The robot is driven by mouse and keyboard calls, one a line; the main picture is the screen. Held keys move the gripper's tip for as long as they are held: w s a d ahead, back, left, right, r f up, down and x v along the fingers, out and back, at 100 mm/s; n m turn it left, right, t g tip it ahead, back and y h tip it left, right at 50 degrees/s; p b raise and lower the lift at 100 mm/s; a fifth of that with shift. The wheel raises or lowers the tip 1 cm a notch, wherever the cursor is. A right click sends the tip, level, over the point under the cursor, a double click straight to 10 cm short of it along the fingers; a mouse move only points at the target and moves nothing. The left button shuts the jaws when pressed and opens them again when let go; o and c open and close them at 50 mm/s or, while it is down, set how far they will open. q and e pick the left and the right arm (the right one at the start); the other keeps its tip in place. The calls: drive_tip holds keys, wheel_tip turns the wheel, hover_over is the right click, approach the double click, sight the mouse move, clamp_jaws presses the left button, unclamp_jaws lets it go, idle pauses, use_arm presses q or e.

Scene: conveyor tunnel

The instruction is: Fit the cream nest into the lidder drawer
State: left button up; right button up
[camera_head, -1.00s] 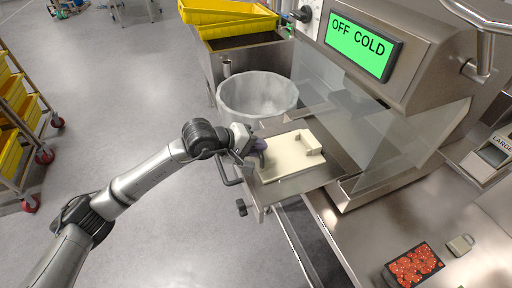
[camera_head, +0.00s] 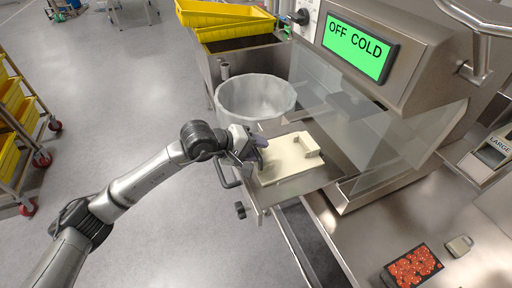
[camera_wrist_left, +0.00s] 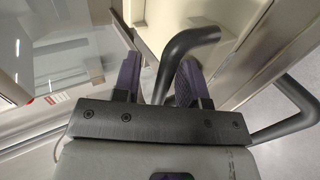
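The cream nest (camera_head: 287,162), a flat pale plate with a raised block at its right end, lies on the pulled-out metal lidder drawer (camera_head: 310,182). I cannot tell whether it is fully seated. My left gripper (camera_head: 260,146) is at the nest's upper left edge. In the left wrist view, my left gripper (camera_wrist_left: 158,80) has its two purple fingers apart, with no nest visible between them. A dark curved bar (camera_wrist_left: 190,40) runs up from between or below the fingers; whether they touch it is unclear. The cream surface (camera_wrist_left: 150,15) shows beyond. My right gripper is not in view.
A clear guard (camera_head: 375,130) and the machine with a green "OFF COLD" screen (camera_head: 357,47) stand to the right. A white bowl (camera_head: 256,97) is behind the drawer. A dark handle (camera_head: 226,178) juts from the drawer's left side. A red-filled tray (camera_head: 412,268) lies at lower right.

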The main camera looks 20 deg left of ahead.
use_arm(q)
drive_tip(key=shift+f, duration=0.3)
drive_tip(key=shift+s+a+r, duration=0.1)
drive_tip(key=shift+s+a, duration=0.05)
drive_tip(key=p+v, duration=0.2)
drive_tip(key=v, duration=1.1)
drive_tip(key=shift+r, duration=0.4)
drive_tip(key=shift+a, duration=0.15)
idle(0.5)
idle(0.6)
